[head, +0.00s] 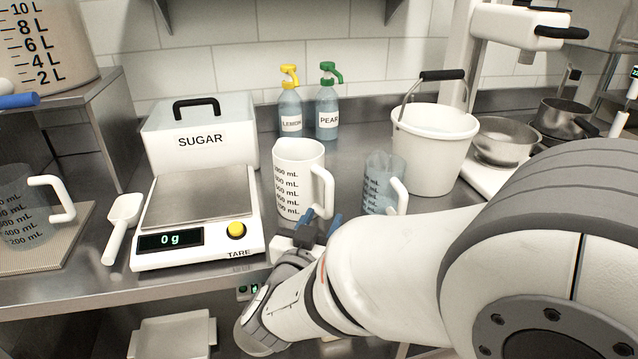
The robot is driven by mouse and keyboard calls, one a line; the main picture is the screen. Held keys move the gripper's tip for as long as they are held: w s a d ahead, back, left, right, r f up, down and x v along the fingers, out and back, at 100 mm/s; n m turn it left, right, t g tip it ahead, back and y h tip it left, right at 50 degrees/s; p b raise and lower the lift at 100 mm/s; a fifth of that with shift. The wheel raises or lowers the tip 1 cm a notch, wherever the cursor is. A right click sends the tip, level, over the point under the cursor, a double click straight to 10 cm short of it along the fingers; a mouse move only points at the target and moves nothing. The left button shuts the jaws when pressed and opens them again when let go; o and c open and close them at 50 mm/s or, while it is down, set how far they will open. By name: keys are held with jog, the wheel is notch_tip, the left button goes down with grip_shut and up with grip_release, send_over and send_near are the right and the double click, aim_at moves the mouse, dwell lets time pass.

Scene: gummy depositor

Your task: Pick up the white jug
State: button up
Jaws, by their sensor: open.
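The white jug (297,177) stands upright on the steel counter, with black volume marks on its front and its handle on the right. My gripper (320,221) is low in front of the jug, near the counter's front edge. Its blue-tipped fingers are apart with nothing seen between them. The fingers overlap the jug's lower right and handle in the picture; I cannot tell whether they touch it.
A clear jug (378,182) stands close on the right, with a white bucket (433,150) behind it. A scale (197,238) reading 0 g and a sugar box (200,143) are left. Yellow-topped (291,110) and green-topped (327,112) bottles stand behind.

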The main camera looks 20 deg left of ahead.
aim_at(331, 203)
jog(key=w, duration=0.6)
jog(key=shift+w+d, duration=0.1)
jog(key=shift+w, duration=0.15)
grip_shut()
jog(key=shift+r, duration=0.1)
